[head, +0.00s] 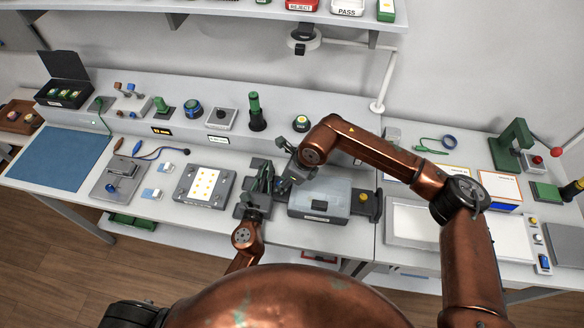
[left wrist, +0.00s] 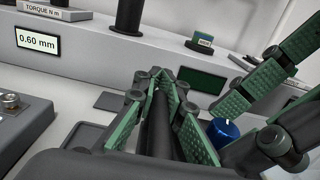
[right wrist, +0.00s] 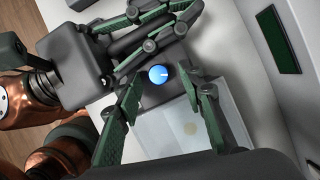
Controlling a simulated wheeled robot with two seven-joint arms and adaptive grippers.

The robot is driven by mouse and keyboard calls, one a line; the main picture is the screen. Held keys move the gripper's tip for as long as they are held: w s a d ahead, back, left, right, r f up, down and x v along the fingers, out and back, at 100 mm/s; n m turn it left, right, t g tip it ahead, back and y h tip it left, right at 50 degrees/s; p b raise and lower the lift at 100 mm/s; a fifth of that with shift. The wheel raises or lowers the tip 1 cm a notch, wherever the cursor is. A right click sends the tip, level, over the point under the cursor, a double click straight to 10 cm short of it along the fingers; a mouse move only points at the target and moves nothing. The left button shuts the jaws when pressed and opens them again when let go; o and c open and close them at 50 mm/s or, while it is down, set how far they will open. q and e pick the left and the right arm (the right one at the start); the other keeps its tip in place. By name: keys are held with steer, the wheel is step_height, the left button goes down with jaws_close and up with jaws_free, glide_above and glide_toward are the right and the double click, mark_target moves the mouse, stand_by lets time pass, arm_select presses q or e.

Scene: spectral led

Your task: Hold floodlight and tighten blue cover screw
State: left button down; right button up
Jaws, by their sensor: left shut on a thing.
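The floodlight (head: 318,213) is a grey box with a pale translucent front, lying on the bench; its front also shows in the right wrist view (right wrist: 180,132). The blue cover screw (right wrist: 160,74) is a round knob with a white mark at its near end; it also shows in the left wrist view (left wrist: 223,130). My left gripper (head: 262,178) is shut on the floodlight by a dark bar (left wrist: 160,128), beside the screw. My right gripper (right wrist: 168,86) is open, its green-padded fingers on either side of the screw, with gaps visible. The head view hides the screw behind the grippers.
A yellow knob (head: 362,196) is at the floodlight's right end. A white panel (head: 412,222) lies to the right. A raised ledge (head: 215,138) with several fixtures runs behind.

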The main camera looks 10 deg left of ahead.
steer(key=n, duration=0.1)
steer(key=n+g, duration=0.1)
steer(key=n, duration=0.1)
steer(key=n+g, duration=0.1)
steer(key=n, duration=0.1)
steer(key=shift+w, duration=0.25)
steer(key=v, duration=1.2)
steer(key=shift+n, duration=0.3)
steer(key=shift+w, duration=0.1)
steer(key=shift+m+t, duration=0.3)
steer(key=shift+m, duration=0.6)
steer(key=x, duration=0.8)
steer(key=s+x, duration=0.1)
steer(key=x, duration=0.3)
steer(key=shift+c, duration=0.3)
jaws_close()
